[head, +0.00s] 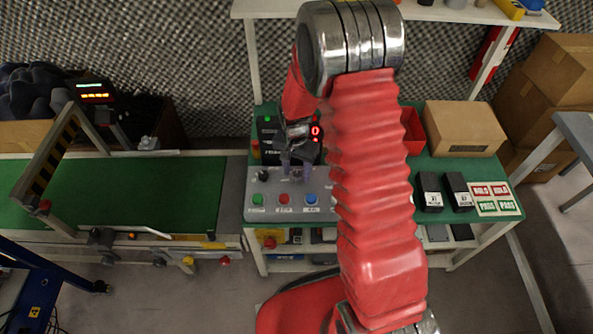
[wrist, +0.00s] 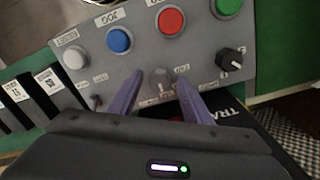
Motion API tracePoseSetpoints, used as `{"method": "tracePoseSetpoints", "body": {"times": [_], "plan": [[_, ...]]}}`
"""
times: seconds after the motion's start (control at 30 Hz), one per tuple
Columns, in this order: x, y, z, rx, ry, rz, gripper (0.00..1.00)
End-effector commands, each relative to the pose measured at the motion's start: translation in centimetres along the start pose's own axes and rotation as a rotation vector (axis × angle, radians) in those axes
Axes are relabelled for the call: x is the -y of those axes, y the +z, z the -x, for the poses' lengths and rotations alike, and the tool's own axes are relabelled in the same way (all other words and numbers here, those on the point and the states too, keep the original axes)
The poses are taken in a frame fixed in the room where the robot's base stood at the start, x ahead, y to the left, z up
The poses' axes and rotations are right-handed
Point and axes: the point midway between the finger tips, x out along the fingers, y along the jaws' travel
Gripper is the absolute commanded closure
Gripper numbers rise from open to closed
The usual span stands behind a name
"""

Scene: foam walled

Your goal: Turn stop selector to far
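A grey control panel (head: 238,190) sits on the green bench; it shows upside down in the wrist view (wrist: 100,66). A grey selector knob (wrist: 160,79) with small labels on both sides, too blurred to read surely, is on it. A black pointer knob (wrist: 231,59) is to its right in the wrist view and at the panel's left in the head view (head: 263,175). My gripper (wrist: 160,76) is open, its two purple fingers on either side of the grey knob with visible gaps. In the head view my gripper (head: 296,165) is over the panel's back edge.
Blue (wrist: 119,40), red (wrist: 171,20) and green (wrist: 229,5) buttons, a white button (wrist: 74,58) and a small toggle (wrist: 96,102) share the panel. A black display unit (head: 270,130) stands behind it. Black labelled boxes (head: 429,192) lie right; a conveyor (head: 130,190) runs left.

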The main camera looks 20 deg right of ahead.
Motion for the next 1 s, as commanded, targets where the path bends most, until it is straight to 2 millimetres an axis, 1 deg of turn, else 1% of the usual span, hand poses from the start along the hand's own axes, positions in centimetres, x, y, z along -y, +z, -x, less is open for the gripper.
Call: {"method": "tracePoseSetpoints", "body": {"times": [0.03, 0.07, 0.57, 0.77, 1.0], "plan": [[0.01, 0.00, 0.01, 0.000, 0.000, 0.000, 0.59], [0.01, 0.00, 0.02, 0.000, 0.000, 0.000, 0.61], [0.03, 0.01, 0.04, 0.000, 0.000, 0.001, 0.96], [0.03, 0.02, 0.04, 0.000, 0.000, 0.008, 0.96], [0.04, 0.03, 0.05, -0.002, 0.000, 0.065, 0.96]]}}
